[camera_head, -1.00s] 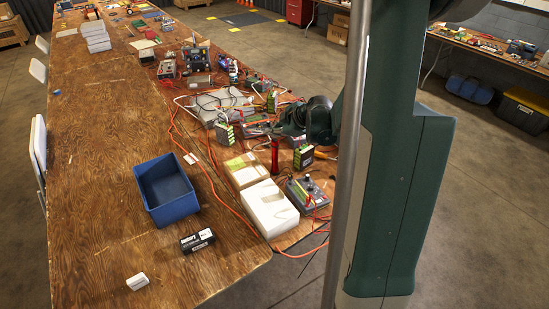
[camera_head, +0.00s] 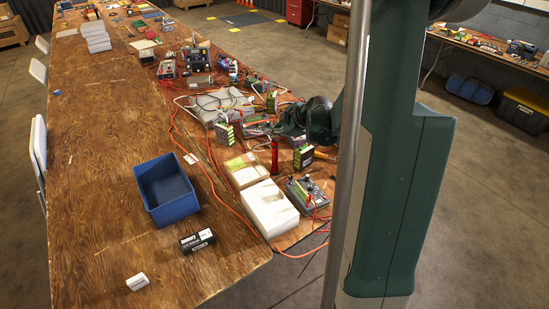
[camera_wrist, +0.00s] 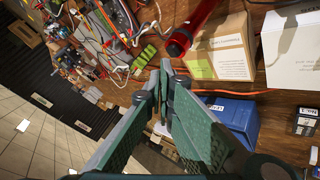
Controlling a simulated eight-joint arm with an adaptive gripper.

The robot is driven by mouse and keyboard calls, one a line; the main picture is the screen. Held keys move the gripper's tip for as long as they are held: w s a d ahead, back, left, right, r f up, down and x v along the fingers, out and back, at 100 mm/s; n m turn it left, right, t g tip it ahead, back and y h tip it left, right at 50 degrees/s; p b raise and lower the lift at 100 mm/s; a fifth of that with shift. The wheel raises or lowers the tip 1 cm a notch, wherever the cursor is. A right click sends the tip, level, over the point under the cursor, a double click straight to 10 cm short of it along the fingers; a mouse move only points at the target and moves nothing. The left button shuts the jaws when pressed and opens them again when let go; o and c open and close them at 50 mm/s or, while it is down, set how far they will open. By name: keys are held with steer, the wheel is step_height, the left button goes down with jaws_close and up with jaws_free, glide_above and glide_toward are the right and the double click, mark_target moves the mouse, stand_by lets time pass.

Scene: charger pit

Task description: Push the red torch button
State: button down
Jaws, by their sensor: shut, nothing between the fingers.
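The red torch (camera_head: 274,157) stands upright on the wooden table in the head view, beside the cardboard and white boxes. In the wrist view the red torch (camera_wrist: 196,26) shows at the top, with its dark round end pointing toward the lower left. I cannot make out its button clearly. My gripper (camera_wrist: 165,66) is shut and empty in the wrist view, its fingertips together just below the torch's end in the picture and apparently apart from it. In the head view my wrist is behind the torch and to its right; the fingertips are hard to tell there.
A cardboard box (camera_head: 244,171), a white box (camera_head: 269,210) and a grey meter box (camera_head: 308,192) stand near the torch. A green-and-black battery block (camera_head: 303,157) is to its right. Cables clutter the table behind. A blue bin (camera_head: 166,190) stands on the left.

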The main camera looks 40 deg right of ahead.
steer(key=shift+f, duration=0.2)
steer(key=shift+f+b, duration=0.25)
steer(key=shift+b, duration=0.2)
steer(key=shift+f, duration=0.2)
stand_by(0.5)
steer(key=shift+r, duration=0.65)
steer(key=shift+r, duration=0.15)
steer(key=shift+r+p, duration=1.8)
steer(key=shift+r, duration=1.1)
